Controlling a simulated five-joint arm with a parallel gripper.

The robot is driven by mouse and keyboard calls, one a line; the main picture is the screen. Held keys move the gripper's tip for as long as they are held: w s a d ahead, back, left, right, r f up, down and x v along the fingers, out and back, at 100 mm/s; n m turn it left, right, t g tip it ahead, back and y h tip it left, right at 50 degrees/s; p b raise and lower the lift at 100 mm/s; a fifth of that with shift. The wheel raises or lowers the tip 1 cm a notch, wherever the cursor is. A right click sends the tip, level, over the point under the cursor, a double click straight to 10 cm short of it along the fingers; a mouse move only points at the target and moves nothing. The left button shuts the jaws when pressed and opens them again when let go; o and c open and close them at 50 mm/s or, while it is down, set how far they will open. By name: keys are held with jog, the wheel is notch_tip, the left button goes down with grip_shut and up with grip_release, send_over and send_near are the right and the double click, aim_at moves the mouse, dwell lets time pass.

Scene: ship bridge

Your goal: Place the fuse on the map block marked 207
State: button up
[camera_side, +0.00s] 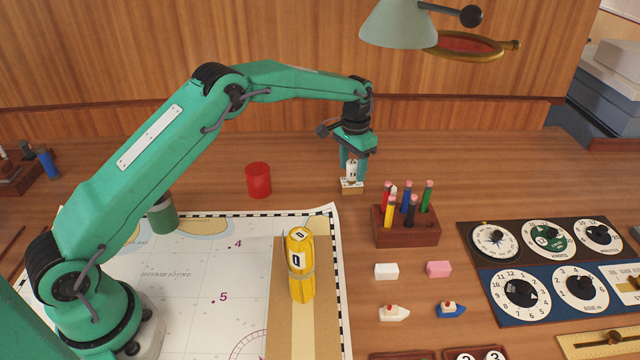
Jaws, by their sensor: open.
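My gripper (354,175) is open and points down behind the chart's far right corner. A small pale upright piece with a dark mark, which looks like the fuse (351,172), stands between its fingers. Right below it is a small wooden block (351,188) with a pale top, on the table. The fuse appears to rest on this block, but the fingers partly hide it and I cannot tell if they touch it. No number 207 is readable on the block.
A red cup (258,180) stands left of my gripper. A wooden holder (408,232) with several coloured pegs is close on the right. A yellow cylinder (300,268) lies on the chart (190,290). Erasers, toy boats and dial panels (545,255) fill the right side.

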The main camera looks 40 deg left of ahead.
aim_at(353, 162)
jog(key=shift+r, duration=0.1)
notch_tip(353, 162, up, 12)
dwell(0.8)
jog(key=shift+r, duration=0.2)
